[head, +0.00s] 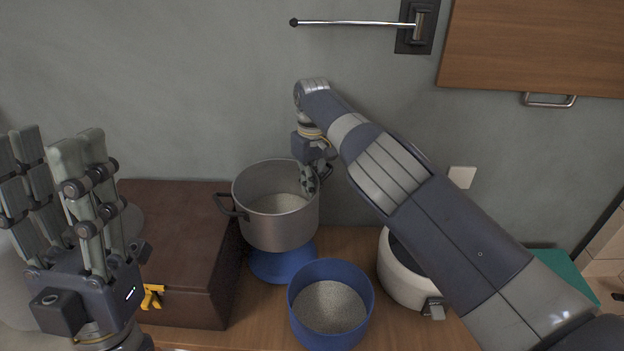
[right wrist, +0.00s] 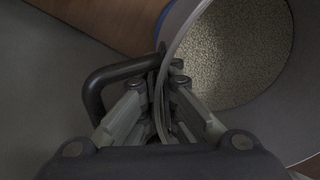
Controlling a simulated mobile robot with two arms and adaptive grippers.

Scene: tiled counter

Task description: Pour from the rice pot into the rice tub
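The rice pot (head: 243,222) is a grey metal pot with dark side handles and pale grains inside. It is upright above a blue object (head: 284,266); I cannot tell whether it rests on it. My right gripper (head: 310,182) is at the pot's right rim. In the right wrist view, its fingers (right wrist: 160,108) straddle the pot's wall (right wrist: 190,22) beside a handle, closed on it. The rice tub (head: 296,318), a blue round tub, stands in front of the pot with grains in it. My left gripper (head: 55,165) is open and empty at the left.
A dark brown box (head: 175,230) stands left of the pot, with a yellow item (head: 152,296) at its front. A white round appliance (head: 403,284) stands right of the tub, partly behind my right arm. A wall bar (head: 350,23) and wooden cabinet (head: 540,45) are above.

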